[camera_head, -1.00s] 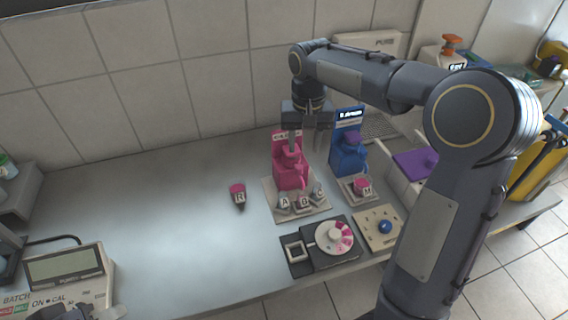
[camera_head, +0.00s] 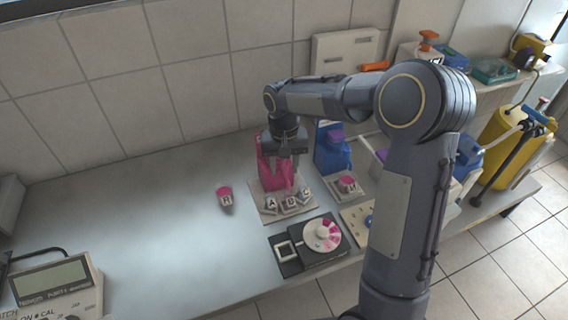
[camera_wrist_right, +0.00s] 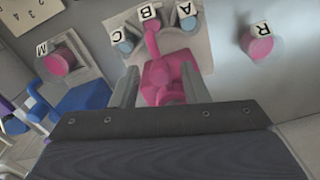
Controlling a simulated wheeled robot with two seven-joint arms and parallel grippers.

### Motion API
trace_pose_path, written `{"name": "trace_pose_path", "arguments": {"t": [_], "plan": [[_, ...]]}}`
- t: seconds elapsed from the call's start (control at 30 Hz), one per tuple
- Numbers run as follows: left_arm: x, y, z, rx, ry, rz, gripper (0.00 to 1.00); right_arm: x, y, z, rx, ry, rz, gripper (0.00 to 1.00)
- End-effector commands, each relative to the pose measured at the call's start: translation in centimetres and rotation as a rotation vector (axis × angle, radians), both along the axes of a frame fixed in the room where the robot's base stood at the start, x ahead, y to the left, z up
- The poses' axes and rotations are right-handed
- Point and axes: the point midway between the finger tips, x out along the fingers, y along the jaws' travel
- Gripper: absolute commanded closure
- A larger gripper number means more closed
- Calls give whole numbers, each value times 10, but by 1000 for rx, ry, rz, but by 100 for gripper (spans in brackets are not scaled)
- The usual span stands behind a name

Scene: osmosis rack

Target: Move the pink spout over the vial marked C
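The pink dispenser (camera_head: 268,172) stands on a pale plate at the back of the bench. In the right wrist view its pink spout (camera_wrist_right: 152,40) points at the vial marked B (camera_wrist_right: 150,13). The vial marked C (camera_wrist_right: 125,46) is to the left of the spout there, and the vial marked A (camera_wrist_right: 188,22) is to the right. My right gripper (camera_wrist_right: 160,68) points down over the dispenser, with one finger on each side of its pink head. The fingers look apart, with a gap beside the pink part. In the head view my right gripper (camera_head: 287,158) partly hides the dispenser.
A blue dispenser (camera_head: 333,150) stands close by on the right, with a pink-topped vial marked M (camera_head: 347,184) in front. A vial marked R (camera_head: 225,197) stands alone on the left. A dial device (camera_head: 322,235) sits in front.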

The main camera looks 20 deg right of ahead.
Motion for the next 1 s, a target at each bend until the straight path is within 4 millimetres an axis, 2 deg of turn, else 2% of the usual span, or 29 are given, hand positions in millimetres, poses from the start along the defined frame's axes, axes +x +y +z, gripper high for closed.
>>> {"name": "trace_pose_path", "arguments": {"t": [0.07,0.3,0.67,1.0], "plan": [[0,0,0,0,0,0,64,0,0,0,0,0,0,68],[0,0,0,0,0,0,64,0,0,0,0,0,0,100],[0,0,0,0,0,0,64,0,-1,1,0,0,11,100],[0,0,1,0,0,0,64,0,-12,1,1,0,176,100]]}}
